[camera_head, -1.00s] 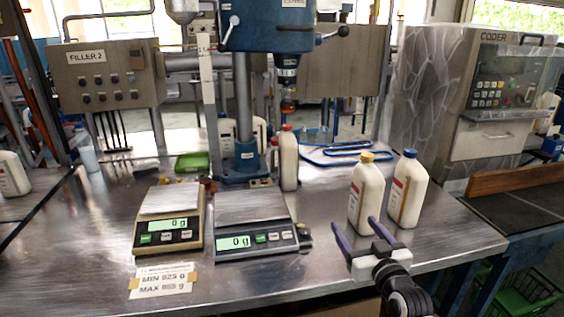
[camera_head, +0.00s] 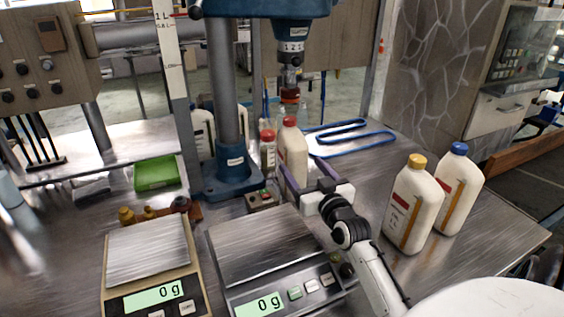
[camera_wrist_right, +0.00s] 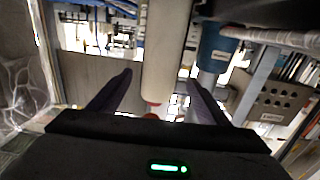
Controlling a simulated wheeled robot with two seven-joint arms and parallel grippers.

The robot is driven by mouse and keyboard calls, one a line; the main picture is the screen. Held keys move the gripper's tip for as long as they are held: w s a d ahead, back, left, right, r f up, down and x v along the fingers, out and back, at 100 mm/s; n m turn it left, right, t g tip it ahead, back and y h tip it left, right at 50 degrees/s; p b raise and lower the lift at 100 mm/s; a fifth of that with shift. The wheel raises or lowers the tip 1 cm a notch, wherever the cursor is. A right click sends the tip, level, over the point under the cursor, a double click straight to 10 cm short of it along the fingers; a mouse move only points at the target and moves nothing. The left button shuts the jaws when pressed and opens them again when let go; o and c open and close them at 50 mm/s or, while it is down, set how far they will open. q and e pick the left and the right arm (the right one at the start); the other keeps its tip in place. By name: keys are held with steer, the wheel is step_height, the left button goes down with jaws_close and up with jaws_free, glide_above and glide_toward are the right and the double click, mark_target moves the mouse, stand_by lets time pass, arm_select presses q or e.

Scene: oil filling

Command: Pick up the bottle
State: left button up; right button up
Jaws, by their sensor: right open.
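A white bottle with a red cap (camera_head: 293,148) stands upright under the blue filler head, beside its column. My right gripper (camera_head: 298,162) is open, its two purple fingers pointing at this bottle from the near side. In the right wrist view the bottle (camera_wrist_right: 168,50) appears upside down between the open fingers (camera_wrist_right: 158,77); I cannot tell whether they touch it. A smaller red-capped bottle (camera_head: 268,152) stands just left of it. A yellow-capped bottle (camera_head: 412,208) and a blue-capped bottle (camera_head: 460,188) stand at the right. My left gripper is not in view.
Two scales reading 0 g, one beige (camera_head: 146,255) and one grey (camera_head: 262,245), sit at the front. The blue filler column (camera_head: 222,110) stands left of the bottle. A green tray (camera_head: 157,173) and a blue looped rod (camera_head: 345,135) lie farther back.

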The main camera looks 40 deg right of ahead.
mark_target(293, 148)
steer(key=x, duration=0.2)
steer(key=shift+w+d+r, duration=0.15)
steer(key=shift+w+d, duration=0.15)
steer(key=shift+r+p+x, duration=0.15)
steer(key=shift+r+x, duration=0.05)
steer(key=shift+x, duration=1.2)
steer(key=shift+r+p+x, duration=0.15)
steer(key=shift+r+x, duration=0.05)
steer(key=shift+x, duration=1.15)
steer(key=shift+a, duration=0.1)
jaws_close()
steer(key=shift+w+r, duration=0.1)
steer(key=shift+r, duration=0.15)
